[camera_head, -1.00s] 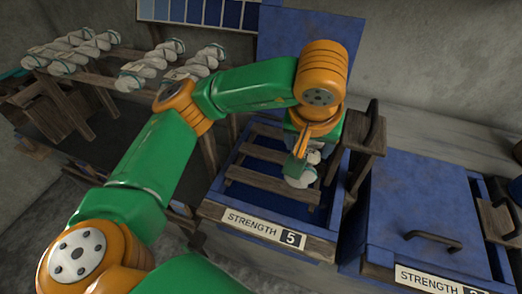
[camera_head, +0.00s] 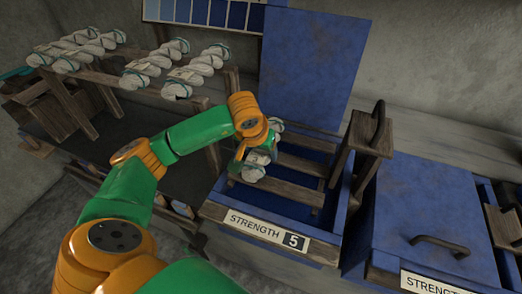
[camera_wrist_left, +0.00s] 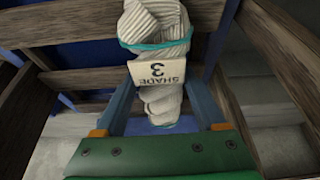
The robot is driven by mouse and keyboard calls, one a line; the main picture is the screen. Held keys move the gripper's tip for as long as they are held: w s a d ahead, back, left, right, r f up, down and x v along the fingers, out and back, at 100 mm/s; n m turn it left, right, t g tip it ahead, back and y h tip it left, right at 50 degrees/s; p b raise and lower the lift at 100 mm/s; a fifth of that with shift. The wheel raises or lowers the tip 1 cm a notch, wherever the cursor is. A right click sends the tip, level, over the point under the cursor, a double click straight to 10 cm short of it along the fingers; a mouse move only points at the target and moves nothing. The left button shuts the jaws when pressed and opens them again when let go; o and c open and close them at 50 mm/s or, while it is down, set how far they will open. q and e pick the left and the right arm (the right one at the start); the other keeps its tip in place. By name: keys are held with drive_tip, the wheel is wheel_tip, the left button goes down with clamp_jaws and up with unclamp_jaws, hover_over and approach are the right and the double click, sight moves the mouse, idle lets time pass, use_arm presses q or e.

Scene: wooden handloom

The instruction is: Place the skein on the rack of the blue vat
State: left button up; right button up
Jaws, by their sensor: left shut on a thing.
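The skein (camera_head: 257,158) is white, twisted yarn with a teal tie. In the left wrist view the skein (camera_wrist_left: 160,28) carries a tag (camera_wrist_left: 157,73) reading "SHADE 3". My left gripper (camera_head: 247,154) is shut on it, one finger on each side in the wrist view (camera_wrist_left: 160,105). They are over the left end of the wooden rack (camera_head: 279,189) of the open blue vat (camera_head: 325,222), labelled "STRENGTH 5". I cannot tell whether the skein touches the rack. My forearm hides part of the vat's left side. My right gripper is not in view.
The vat's blue lid (camera_head: 313,65) stands upright behind it. A wooden post with a dark handle (camera_head: 378,125) rises at its right. A closed blue vat (camera_head: 425,215) stands further right. Several white skeins (camera_head: 147,68) lie on a wooden stand at back left.

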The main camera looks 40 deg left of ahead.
use_arm(q)
drive_tip(key=o, duration=1.1)
drive_tip(key=shift+f, duration=0.15)
drive_tip(key=o, duration=0.4)
drive_tip(key=shift+r, duration=0.2)
drive_tip(key=shift+s+r, duration=0.1)
drive_tip(key=shift+r, duration=0.2)
drive_tip(key=p+v, duration=0.1)
drive_tip(key=v, duration=1)
drive_tip(key=shift+s+r, duration=0.15)
drive_tip(key=shift+r, duration=0.05)
